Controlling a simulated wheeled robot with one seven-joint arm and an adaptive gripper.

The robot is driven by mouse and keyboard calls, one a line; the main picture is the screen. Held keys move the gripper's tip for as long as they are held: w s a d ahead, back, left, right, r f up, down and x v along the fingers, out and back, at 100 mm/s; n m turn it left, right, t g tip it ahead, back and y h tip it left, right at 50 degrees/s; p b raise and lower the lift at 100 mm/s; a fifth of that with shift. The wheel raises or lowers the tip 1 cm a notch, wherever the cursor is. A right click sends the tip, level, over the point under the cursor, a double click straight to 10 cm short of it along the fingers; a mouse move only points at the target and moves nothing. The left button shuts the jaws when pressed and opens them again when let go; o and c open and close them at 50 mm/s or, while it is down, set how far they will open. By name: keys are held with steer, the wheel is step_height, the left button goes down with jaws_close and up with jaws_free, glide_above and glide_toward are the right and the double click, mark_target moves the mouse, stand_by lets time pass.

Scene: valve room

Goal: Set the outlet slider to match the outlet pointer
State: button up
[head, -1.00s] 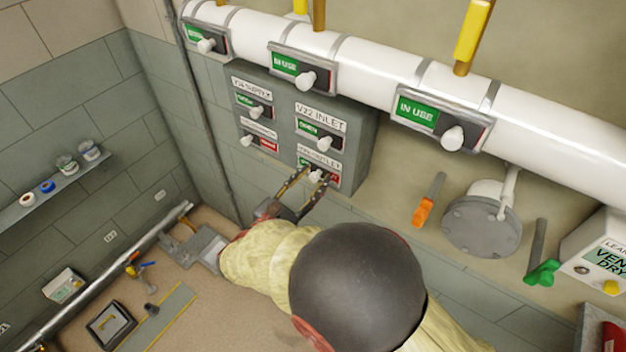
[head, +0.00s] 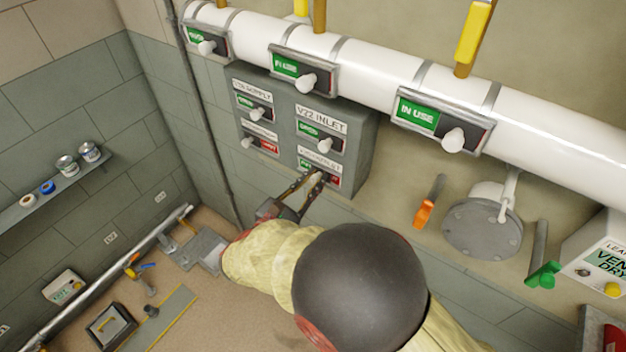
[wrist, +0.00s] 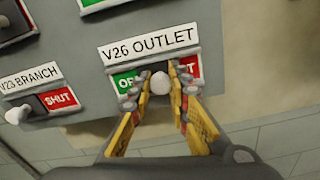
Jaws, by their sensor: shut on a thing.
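The V26 outlet slider (wrist: 160,83) has a white knob in a slot, with part of a green OPEN field showing at its left and part of a red SHUT field at its right. The knob is about mid-slot. The outlet nameplate (wrist: 148,43) is above it. My gripper (head: 319,177) is shut on the knob; in the wrist view its yellow fingers (wrist: 160,88) are on either side of it. In the head view the fingers largely hide the knob. I cannot tell which thing is the outlet pointer.
The V23 branch slider (wrist: 18,114) sits left of the outlet, showing red SHUT. The V22 inlet slider (head: 323,142) is just above, showing green. A white pipe (head: 370,65) with several IN USE sliders runs above the grey panel (head: 358,150). An orange handle (head: 422,212) hangs at right.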

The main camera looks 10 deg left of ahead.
mark_target(308, 165)
jaws_close()
steer(key=shift+w+a+r, duration=0.1)
steer(key=shift+w+a, duration=0.15)
steer(key=shift+a, duration=0.35)
steer(key=shift+w+a+f, duration=0.1)
steer(key=shift+w+a, duration=0.15)
steer(key=shift+a, duration=0.4)
steer(key=shift+w+a+r, duration=0.1)
steer(key=shift+w+a, duration=0.15)
steer(key=shift+a, duration=0.35)
steer(key=o, duration=0.9)
jaws_free()
steer(key=shift+o, duration=0.4)
steer(key=shift+s, duration=0.1)
